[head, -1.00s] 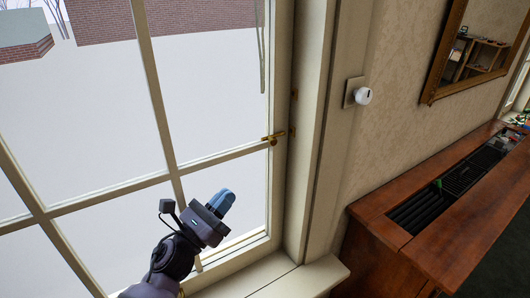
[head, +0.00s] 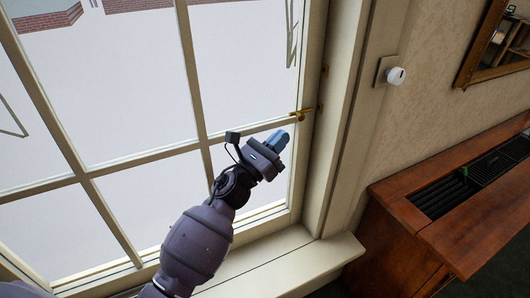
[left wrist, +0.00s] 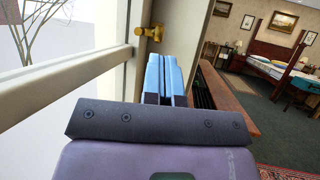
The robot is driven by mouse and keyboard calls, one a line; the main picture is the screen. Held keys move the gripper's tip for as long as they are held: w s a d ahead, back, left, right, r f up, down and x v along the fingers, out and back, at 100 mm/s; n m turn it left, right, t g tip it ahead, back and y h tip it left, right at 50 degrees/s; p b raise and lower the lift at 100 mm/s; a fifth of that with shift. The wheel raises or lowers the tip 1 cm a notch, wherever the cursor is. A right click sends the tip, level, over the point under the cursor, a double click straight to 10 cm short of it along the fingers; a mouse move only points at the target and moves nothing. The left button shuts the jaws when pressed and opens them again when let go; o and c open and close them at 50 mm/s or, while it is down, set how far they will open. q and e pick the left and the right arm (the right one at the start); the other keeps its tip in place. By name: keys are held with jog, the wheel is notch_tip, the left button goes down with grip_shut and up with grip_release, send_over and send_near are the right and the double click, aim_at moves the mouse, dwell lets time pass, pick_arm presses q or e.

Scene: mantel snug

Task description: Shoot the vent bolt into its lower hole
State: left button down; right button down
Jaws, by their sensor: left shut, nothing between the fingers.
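The brass vent bolt (head: 301,114) sits on the right stile of the window sash, with its end at the window frame. It also shows in the left wrist view (left wrist: 150,32), just beyond and left of the fingertips. A small dark brass spot (head: 325,70) shows on the frame above it; I cannot tell whether it is a hole. The lower hole cannot be made out clearly. My left gripper (head: 279,140), with blue fingers, is shut and empty, just below and left of the bolt and seemingly apart from it. The fingers also show in the left wrist view (left wrist: 166,75). My right gripper is not in view.
The window glass and glazing bars (head: 140,155) lie behind my left arm. A pale sill (head: 290,262) runs below. A white round knob (head: 395,75) is on the wall to the right. A wooden cabinet (head: 440,225) with a dark grille stands at right.

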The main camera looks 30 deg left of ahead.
pick_arm(q)
jog(key=x, duration=0.4)
jog(key=shift+w, duration=0.1)
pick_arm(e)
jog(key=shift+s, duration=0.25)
pick_arm(q)
jog(key=shift+w+d, duration=0.1)
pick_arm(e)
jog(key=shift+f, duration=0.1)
pick_arm(q)
jog(key=shift+w+d+b, duration=0.35)
jog(key=shift+w+d, duration=0.25)
jog(key=shift+w, duration=0.1)
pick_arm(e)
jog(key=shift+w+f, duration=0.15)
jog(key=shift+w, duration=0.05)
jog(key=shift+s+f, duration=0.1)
